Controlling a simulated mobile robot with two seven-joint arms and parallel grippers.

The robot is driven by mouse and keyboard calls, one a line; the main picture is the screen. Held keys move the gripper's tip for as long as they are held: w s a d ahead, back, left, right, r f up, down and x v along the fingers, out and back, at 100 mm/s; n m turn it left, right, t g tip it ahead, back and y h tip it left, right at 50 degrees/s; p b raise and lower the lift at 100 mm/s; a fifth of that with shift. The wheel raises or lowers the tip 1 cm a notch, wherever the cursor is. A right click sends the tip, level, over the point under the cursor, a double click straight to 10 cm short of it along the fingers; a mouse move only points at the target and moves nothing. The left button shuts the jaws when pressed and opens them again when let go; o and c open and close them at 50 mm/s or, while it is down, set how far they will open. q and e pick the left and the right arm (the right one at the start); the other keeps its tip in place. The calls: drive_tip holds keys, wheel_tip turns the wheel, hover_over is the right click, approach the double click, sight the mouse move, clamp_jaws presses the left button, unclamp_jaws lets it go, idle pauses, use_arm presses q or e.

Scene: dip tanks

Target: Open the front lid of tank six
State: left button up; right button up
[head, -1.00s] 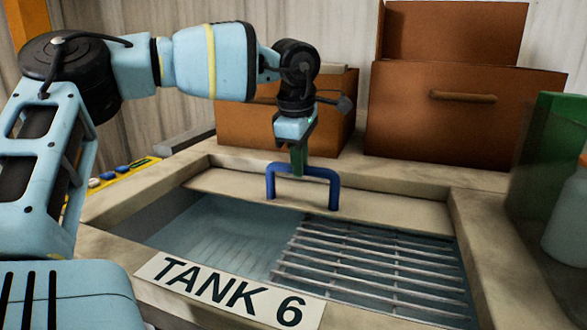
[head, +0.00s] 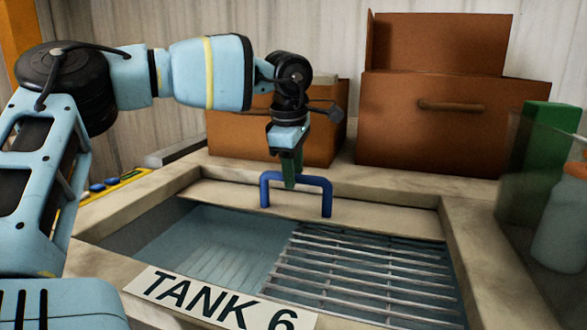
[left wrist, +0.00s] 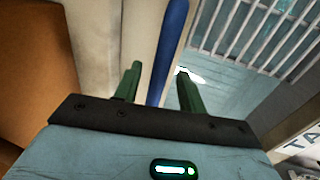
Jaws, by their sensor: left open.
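Tank six, marked by its "TANK 6" label (head: 218,300), lies before me in the head view. A pale lid panel (head: 235,199) covers its back strip and carries a blue bar handle (head: 328,200). The front part is uncovered, showing bluish liquid and a metal grate on the right. My left gripper (head: 290,180) points down at the handle's crossbar. In the left wrist view its green fingers (left wrist: 158,88) are apart, with the blue handle (left wrist: 170,45) running between them. I cannot tell whether they touch it. My right gripper is not in view.
Brown boxes (head: 430,140) stand behind the tank, with another brown box (head: 235,138) behind my gripper. A clear-walled container with a pale bottle (head: 563,230) and a green block (head: 545,150) stand at the right. A yellow button panel (head: 115,183) lies at the left.

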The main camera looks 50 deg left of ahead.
use_arm(q)
drive_tip(key=shift+r, duration=0.1)
wheel_tip(320, 180, up, 8)
drive_tip(key=s, duration=0.1)
drive_tip(key=shift+s+d+f, duration=0.15)
drive_tip(key=shift+d+f, duration=0.1)
drive_tip(key=shift+d, duration=0.15)
idle(0.4)
